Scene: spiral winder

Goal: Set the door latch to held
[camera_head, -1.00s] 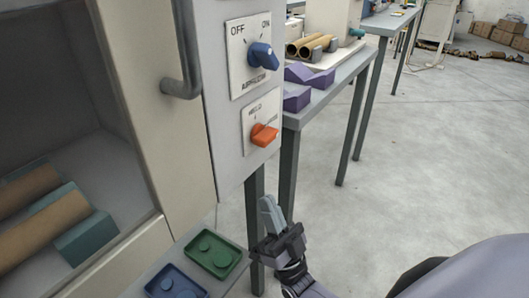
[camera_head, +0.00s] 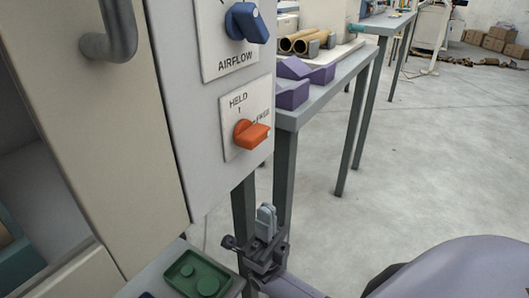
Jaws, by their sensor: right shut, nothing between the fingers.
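The door latch knob (camera_head: 251,134) is orange and sits on a white plate (camera_head: 233,118) on the side of the grey panel. The plate reads HELD at the top and FREE at the right. The knob's handle points right, towards FREE. My right gripper (camera_head: 266,218) is below the plate and a little to its right, apart from it, in front of the table legs. Its fingers point up and are together with nothing between them. My left gripper is not in view.
A blue AIRFLOW knob (camera_head: 248,23) sits above the latch. A grey door handle (camera_head: 117,35) is at the left. A green tray (camera_head: 195,276) lies below the panel. A table with purple blocks (camera_head: 292,94) stands behind; open floor lies right.

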